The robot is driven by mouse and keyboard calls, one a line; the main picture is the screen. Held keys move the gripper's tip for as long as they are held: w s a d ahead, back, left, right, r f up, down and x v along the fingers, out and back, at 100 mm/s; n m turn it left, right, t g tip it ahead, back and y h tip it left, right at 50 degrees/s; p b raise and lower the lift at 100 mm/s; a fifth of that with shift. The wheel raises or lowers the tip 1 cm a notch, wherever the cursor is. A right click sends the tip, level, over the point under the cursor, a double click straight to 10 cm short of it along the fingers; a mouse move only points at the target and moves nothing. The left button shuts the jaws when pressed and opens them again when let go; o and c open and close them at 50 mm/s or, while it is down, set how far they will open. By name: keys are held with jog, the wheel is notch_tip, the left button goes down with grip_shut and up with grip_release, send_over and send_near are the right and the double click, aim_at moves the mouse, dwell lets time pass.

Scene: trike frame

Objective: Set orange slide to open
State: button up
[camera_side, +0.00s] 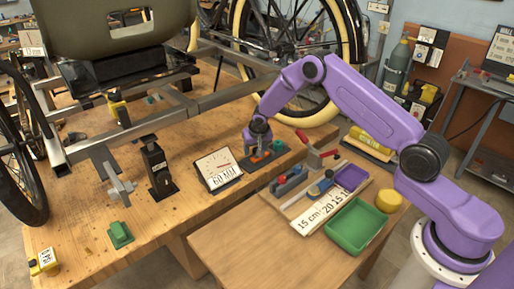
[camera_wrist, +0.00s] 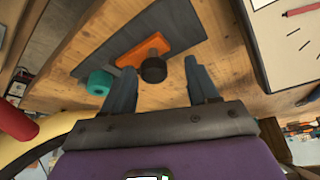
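The orange slide (camera_wrist: 145,50) lies on a dark base plate (camera_wrist: 125,28) on the wooden bench, with a round black knob (camera_wrist: 153,70) at its near end in the wrist view. A teal knob (camera_wrist: 99,83) sits on the same plate beside it. In the side view the slide (camera_side: 261,155) shows small under my gripper (camera_side: 258,136), partly hidden. In the wrist view my gripper (camera_wrist: 164,82) has its two fingers spread apart, with the black knob between and just beyond the tips. I cannot tell whether they touch it. Nothing is held.
A tilted white gauge panel (camera_side: 218,168) stands left of the plate. A red-handled clamp (camera_side: 316,155) and a tray with a ruler (camera_side: 312,212) and green bin (camera_side: 355,227) lie to the right. The trike frame (camera_side: 180,112) spans the left bench.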

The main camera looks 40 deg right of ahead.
jog(key=shift+d+r, duration=0.1)
jog(key=shift+d, duration=0.05)
jog(key=v, duration=1.7)
jog(key=shift+s, duration=0.15)
jog(key=shift+a+r, duration=0.1)
jog(key=shift+a, duration=0.15)
jog(key=s+a+r+n+y, duration=0.1)
jog(key=s+a+r+n, duration=0.15)
jog(key=s, duration=0.45)
jog(key=s+a+r+n+g, duration=0.1)
jog(key=s+a+r+n, duration=0.1)
jog(key=s+a+n, duration=0.3)
jog(key=s+a+r+n+y, duration=0.1)
jog(key=s+a+r, duration=0.15)
jog(key=s, duration=0.55)
jog(key=s+d+n+g, duration=0.2)
jog(key=s+n, duration=0.7)
jog(key=s, duration=1.4)
jog(key=shift+d+g, duration=0.4)
jog(key=shift+d, duration=0.65)
